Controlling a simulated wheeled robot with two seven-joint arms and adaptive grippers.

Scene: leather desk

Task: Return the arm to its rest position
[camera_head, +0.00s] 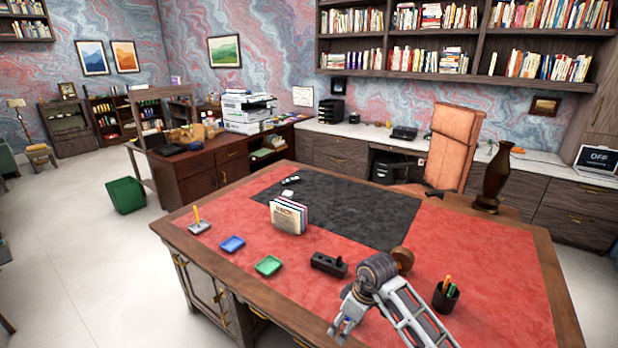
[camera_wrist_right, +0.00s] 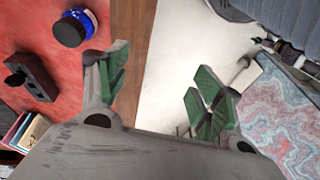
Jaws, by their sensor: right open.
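My right arm reaches in over the front edge of the desk (camera_head: 465,245) in the head view. Its gripper (camera_head: 343,328) hangs near the front edge, pointing down and to the left. In the right wrist view the gripper (camera_wrist_right: 158,95) has its two green-padded fingers spread apart. Nothing is between them; the desk's wooden edge and the pale floor show behind the gap. My left arm and left gripper are not in view.
A blue jar (camera_wrist_right: 80,22) shows in the wrist view. The dark mat (camera_head: 350,208) is mostly clear.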

